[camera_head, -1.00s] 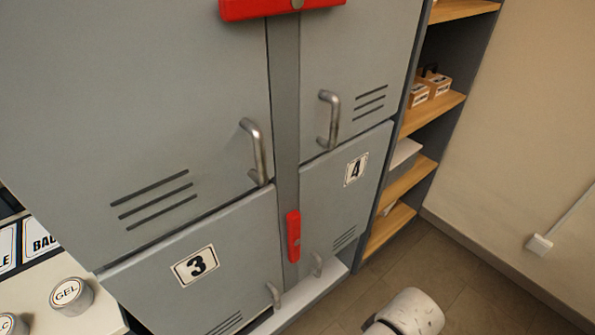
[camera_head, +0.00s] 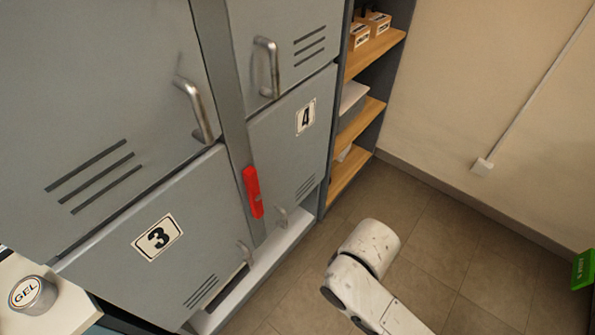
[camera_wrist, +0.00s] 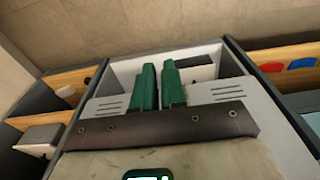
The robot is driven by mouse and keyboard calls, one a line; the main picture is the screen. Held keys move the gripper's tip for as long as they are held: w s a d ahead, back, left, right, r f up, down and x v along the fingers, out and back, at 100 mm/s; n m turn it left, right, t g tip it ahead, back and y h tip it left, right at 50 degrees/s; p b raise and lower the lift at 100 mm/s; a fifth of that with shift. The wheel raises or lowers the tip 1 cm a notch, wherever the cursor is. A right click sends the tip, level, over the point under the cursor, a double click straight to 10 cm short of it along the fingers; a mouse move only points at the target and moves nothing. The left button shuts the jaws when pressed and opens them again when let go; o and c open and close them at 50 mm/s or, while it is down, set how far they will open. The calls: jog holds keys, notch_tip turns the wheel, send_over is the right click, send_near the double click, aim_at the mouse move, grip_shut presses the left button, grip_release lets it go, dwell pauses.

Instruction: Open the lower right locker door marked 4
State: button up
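The grey lower right locker door marked 4 (camera_head: 290,150) is shut in the head view. My white arm shows at the lower right, apart from the door; the fingers are not visible there. In the wrist view, my gripper (camera_wrist: 159,85) has two green fingers with a narrow gap and nothing visible held. A grey locker with vent slots is beyond them.
The door marked 3 (camera_head: 150,240) and the upper doors are shut. Wooden shelves (camera_head: 360,120) adjoin the locker's right side. A white counter with a GEL jar (camera_head: 32,294) is at lower left. Tiled floor is clear at right, with a green object (camera_head: 583,270) at the edge.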

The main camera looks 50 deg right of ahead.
jog(key=o, duration=0.5)
jog(key=w+f+t+b, duration=0.1)
jog(key=w+f+b, duration=0.1)
jog(key=f+b, duration=0.1)
jog(key=w+a+f+n+t+y+b, duration=0.1)
jog(key=w+f+b, duration=0.1)
jog(key=w+f, duration=0.1)
jog(key=w+a+f+n+t+y+b, duration=0.1)
jog(key=w+f+t+b, duration=0.1)
jog(key=f+b, duration=0.1)
jog(key=shift+b+x, duration=0.3)
jog(key=shift+x, duration=0.45)
jog(key=shift+o, duration=0.2)
jog(key=m+t+h+b, duration=0.5)
jog(key=t+b, duration=0.7)
jog(key=b, duration=0.8)
send_near(286, 221)
jog(key=shift+n+h, duration=0.3)
jog(key=shift+n, duration=0.1)
jog(key=p+x, duration=0.1)
jog(key=x, duration=0.9)
jog(key=shift+w+p, duration=0.3)
jog(key=shift+w, duration=0.15)
grip_shut()
